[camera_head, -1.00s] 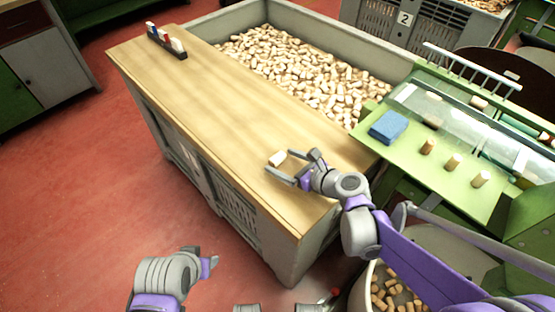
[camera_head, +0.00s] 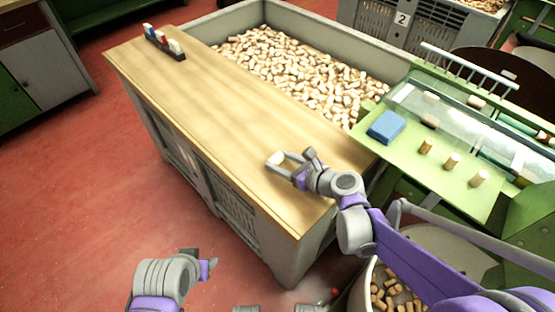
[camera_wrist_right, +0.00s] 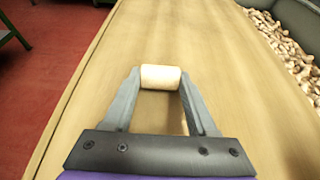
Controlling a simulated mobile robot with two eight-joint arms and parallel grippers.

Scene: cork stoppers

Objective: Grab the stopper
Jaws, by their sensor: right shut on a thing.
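The stopper (camera_head: 275,158) is a short pale cork cylinder at the right end of the wooden bench top. It also shows in the right wrist view (camera_wrist_right: 160,78), lying crosswise between the fingertips. My right gripper (camera_head: 288,159) is shut on it, one finger at each end of the cork; the fingertips also show in the right wrist view (camera_wrist_right: 160,84). Whether the cork still touches the wood is hard to tell. My left gripper (camera_head: 209,268) is low at the left, off the bench, and its jaw opening does not show clearly.
The wooden bench top (camera_head: 215,110) is mostly clear. A small rack (camera_head: 164,42) stands at its far left end. Behind is a large bin of corks (camera_head: 300,75). On the right, a green machine table (camera_head: 440,185) carries a blue block (camera_head: 386,127) and 3 upright corks.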

